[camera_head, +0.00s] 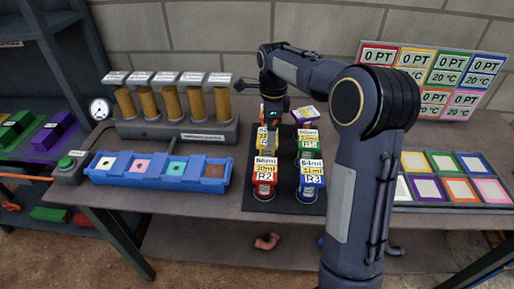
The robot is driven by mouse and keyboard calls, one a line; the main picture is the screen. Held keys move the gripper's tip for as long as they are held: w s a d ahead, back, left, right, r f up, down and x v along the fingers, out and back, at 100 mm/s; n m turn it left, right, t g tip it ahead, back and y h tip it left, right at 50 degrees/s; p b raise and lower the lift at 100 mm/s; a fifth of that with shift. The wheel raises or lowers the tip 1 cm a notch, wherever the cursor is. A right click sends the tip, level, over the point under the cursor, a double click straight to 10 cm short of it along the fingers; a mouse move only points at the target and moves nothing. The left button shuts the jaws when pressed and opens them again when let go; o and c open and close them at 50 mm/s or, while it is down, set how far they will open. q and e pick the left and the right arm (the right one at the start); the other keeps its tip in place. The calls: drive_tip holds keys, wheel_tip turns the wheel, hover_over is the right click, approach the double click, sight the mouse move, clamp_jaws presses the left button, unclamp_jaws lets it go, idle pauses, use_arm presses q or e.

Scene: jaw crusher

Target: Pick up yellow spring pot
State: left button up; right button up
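Several labelled pots stand in two columns on a black mat (288,203) on the table. A pot with yellow showing (266,139) is in the left column, behind the red pot marked R2 (264,180); it seems to be the yellow spring pot, though its label is partly covered. My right arm reaches in from the lower right, and its gripper (273,117) points down directly over this pot, at or close to its top. The fingers are small and dark, so I cannot tell whether they are open, shut or touching it. My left gripper is out of view.
The blue pot R3 (310,182) and green pot R5 (308,150) stand close on the right. A blue tray (158,171) and a rack of brown cylinders (180,128) are left. A board of coloured squares (450,180) lies right.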

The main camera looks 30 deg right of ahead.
drive_tip(key=shift+w+f, duration=0.3)
drive_tip(key=shift+w, duration=0.05)
drive_tip(key=shift+f+m, duration=0.3)
drive_tip(key=shift+f, duration=0.05)
drive_tip(key=f, duration=0.7)
drive_tip(key=shift+s+a, duration=0.15)
drive_tip(key=shift+a, duration=0.2)
drive_tip(key=shift+r, duration=0.1)
drive_tip(key=shift+c, duration=0.4)
